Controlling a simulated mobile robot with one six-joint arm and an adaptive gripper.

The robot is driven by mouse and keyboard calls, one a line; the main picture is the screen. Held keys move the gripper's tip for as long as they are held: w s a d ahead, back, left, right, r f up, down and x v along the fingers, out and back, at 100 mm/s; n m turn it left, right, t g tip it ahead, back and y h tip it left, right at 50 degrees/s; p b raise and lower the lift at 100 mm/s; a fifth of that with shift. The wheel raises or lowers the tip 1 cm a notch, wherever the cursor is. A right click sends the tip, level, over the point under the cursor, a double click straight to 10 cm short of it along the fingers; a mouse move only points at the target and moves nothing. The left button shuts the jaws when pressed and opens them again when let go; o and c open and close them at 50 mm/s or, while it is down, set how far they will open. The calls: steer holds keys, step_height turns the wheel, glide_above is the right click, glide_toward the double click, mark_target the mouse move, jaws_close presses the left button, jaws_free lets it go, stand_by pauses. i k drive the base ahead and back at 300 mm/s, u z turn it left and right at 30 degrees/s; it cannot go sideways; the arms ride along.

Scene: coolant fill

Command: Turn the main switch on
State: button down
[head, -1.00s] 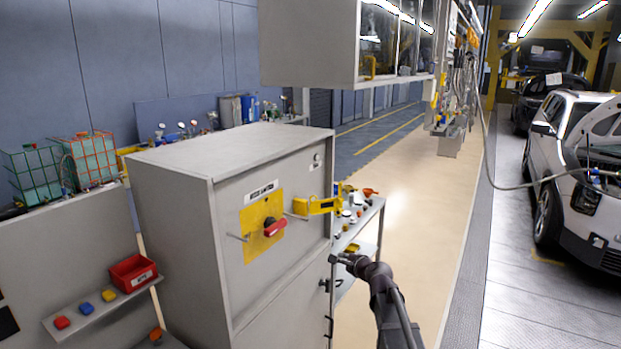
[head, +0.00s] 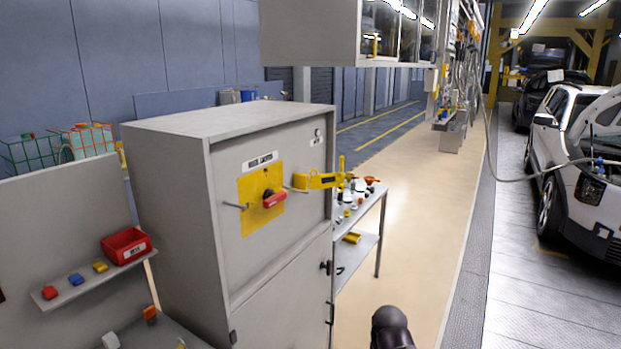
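The main switch (head: 275,201) is a red handle on a black round base. It is mounted on a yellow plate (head: 250,218) on the front of a grey cabinet (head: 225,270). The handle lies nearly level, pointing right. A small white label (head: 260,160) is above it; I cannot read it surely. A thin metal rod sticks out at the plate's left. A yellow bracket-like piece (head: 318,181) sits to the right of the switch. A dark rounded part of my arm shows at the bottom, right of the cabinet. My gripper is not in view.
A shelf trolley (head: 362,210) with small parts stands behind the cabinet's right side. A red bin (head: 126,246) sits on a small shelf at left. A wall cabinet (head: 310,40) hangs above. The beige floor (head: 430,190) at right is clear; a white car (head: 575,190) is beyond.

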mark_target(270, 198)
steer(key=z, duration=0.7)
steer(key=i, duration=3.9)
